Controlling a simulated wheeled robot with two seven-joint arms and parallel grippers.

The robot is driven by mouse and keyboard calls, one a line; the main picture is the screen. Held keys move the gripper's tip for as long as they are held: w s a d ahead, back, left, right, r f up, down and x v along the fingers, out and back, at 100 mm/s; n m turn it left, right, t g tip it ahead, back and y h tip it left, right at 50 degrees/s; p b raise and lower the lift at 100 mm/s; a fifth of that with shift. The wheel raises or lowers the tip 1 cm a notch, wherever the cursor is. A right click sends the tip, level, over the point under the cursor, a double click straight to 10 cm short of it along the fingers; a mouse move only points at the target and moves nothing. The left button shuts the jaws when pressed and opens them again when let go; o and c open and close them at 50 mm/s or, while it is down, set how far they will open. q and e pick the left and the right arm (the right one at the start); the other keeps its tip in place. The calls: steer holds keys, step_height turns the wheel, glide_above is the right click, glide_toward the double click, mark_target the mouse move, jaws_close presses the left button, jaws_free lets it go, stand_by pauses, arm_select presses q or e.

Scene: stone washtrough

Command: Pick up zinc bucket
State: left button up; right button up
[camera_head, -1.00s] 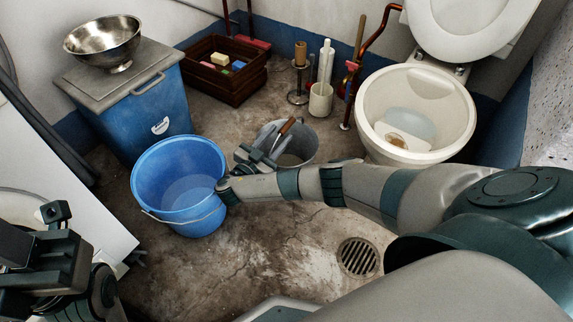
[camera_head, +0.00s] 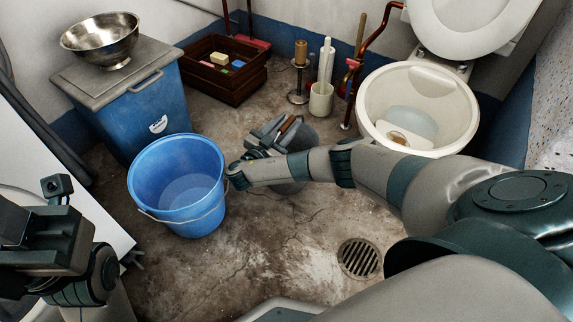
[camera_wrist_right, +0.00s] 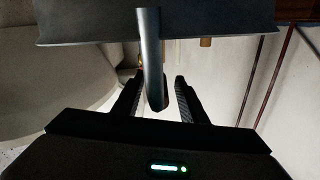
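The grey zinc bucket (camera_head: 309,133) is on the floor in the middle of the head view, partly hidden behind my right forearm and gripper. I cannot tell whether it is tilted. Its brown handle grip (camera_head: 287,126) shows at my right gripper (camera_head: 268,133). In the right wrist view, a grey bar (camera_wrist_right: 152,55) and a reddish-brown piece stand between the fingers (camera_wrist_right: 160,88), with a gap on both sides. A dark grey surface (camera_wrist_right: 80,22) crosses the top. My left gripper (camera_head: 40,225) is at the lower left, away from the bucket; its fingertips are unclear.
A blue bucket (camera_head: 150,195) stands just left of my right gripper. A toilet (camera_head: 370,100) is to the right. A blue bin (camera_head: 150,105) with a steel bowl (camera_head: 98,38), a wooden crate (camera_head: 205,85) and a brush holder (camera_head: 321,105) stand behind. Floor near the drain (camera_head: 358,257) is clear.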

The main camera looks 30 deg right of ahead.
steer(key=shift+c, duration=0.4)
jaws_close()
stand_by(1.2)
steer(key=shift+r, duration=0.15)
